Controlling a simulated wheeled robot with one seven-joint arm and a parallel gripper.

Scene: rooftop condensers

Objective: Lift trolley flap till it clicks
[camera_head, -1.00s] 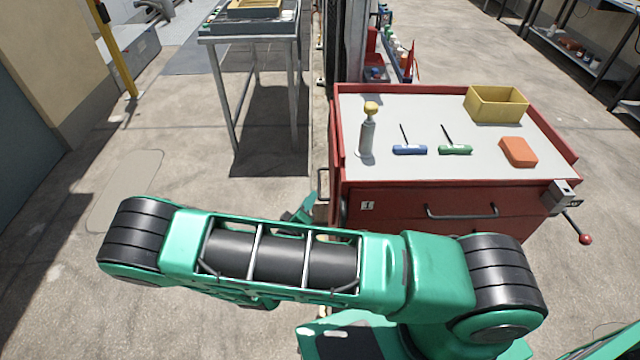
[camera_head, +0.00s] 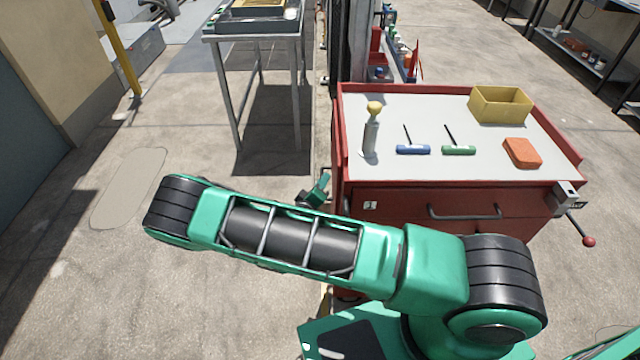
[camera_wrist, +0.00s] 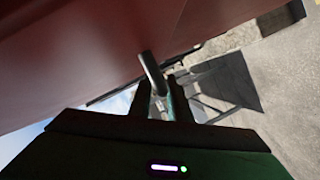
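The red trolley (camera_head: 450,208) stands at right of centre, with a pale grey top, drawers and a bar handle on its front. My gripper (camera_head: 318,190) is low beside the trolley's left side, partly hidden by my arm. In the wrist view a dark red panel (camera_wrist: 85,55) of the trolley fills the upper left; I cannot tell whether it is the flap or the side wall. My gripper (camera_wrist: 161,95) has its two fingers apart there, with a grey bar (camera_wrist: 152,72) in front of and partly between them. Contact with the bar is not clear.
On the trolley top are a yellow bin (camera_head: 500,104), an orange block (camera_head: 522,153), a blue-handled tool (camera_head: 413,149), a green-handled tool (camera_head: 458,149) and a grey canister (camera_head: 370,138). A metal table (camera_head: 252,38) stands behind left. Floor left of the trolley is clear.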

